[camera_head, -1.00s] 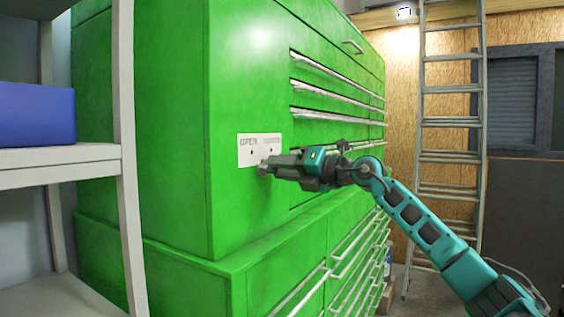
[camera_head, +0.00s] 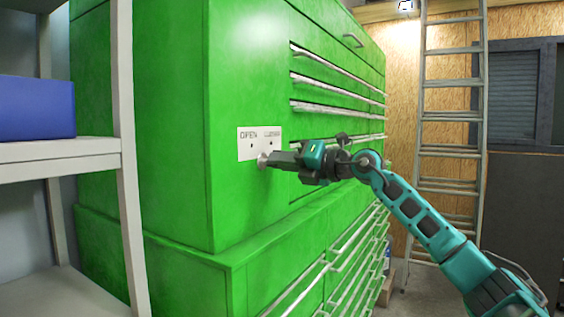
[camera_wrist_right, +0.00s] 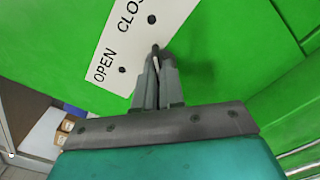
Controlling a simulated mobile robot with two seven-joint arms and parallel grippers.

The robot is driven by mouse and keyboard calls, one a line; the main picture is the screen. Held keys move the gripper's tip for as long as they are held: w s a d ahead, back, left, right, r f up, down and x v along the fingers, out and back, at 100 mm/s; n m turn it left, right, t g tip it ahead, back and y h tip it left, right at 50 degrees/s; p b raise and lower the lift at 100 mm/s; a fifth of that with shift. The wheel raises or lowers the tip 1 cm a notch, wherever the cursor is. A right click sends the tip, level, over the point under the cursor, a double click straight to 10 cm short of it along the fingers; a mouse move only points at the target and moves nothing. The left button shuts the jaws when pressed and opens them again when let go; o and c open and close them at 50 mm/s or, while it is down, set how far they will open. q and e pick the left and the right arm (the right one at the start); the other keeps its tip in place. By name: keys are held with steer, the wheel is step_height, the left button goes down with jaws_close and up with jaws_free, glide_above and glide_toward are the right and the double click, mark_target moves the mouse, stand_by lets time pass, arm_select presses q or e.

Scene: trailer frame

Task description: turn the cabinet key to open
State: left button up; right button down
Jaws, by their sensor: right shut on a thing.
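The green cabinet (camera_head: 170,130) has a white label plate (camera_head: 259,143) marked OPEN on the left and another word on the right, with a small dark dot below each. In the right wrist view, the plate (camera_wrist_right: 112,48) reads OPEN and part of a word starting CLO. My right gripper (camera_head: 268,160) is at the cabinet face, just below the plate. In the right wrist view, its fingers (camera_wrist_right: 157,75) are shut on the thin key (camera_wrist_right: 155,54) at the plate's edge. The fingers and plate hide the lock, and most of the key is covered. My left gripper is out of view.
A grey shelf (camera_head: 60,160) with a blue box (camera_head: 36,107) stands close on the left. Drawer handles (camera_head: 335,110) stick out along the cabinet to the right of the plate. A ladder (camera_head: 450,130) leans at the back right.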

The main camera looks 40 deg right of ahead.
steer(key=shift+s+a+n+b, duration=0.15)
steer(key=shift+n+b, duration=0.55)
steer(key=shift+n, duration=3.8)
steer(key=shift+w+a+n+b, duration=0.15)
steer(key=shift+n+b, duration=0.55)
steer(key=shift+n, duration=3.8)
steer(key=shift+s, duration=0.1)
steer(key=c, duration=1.2)
jaws_free()
steer(key=shift+c, duration=0.2)
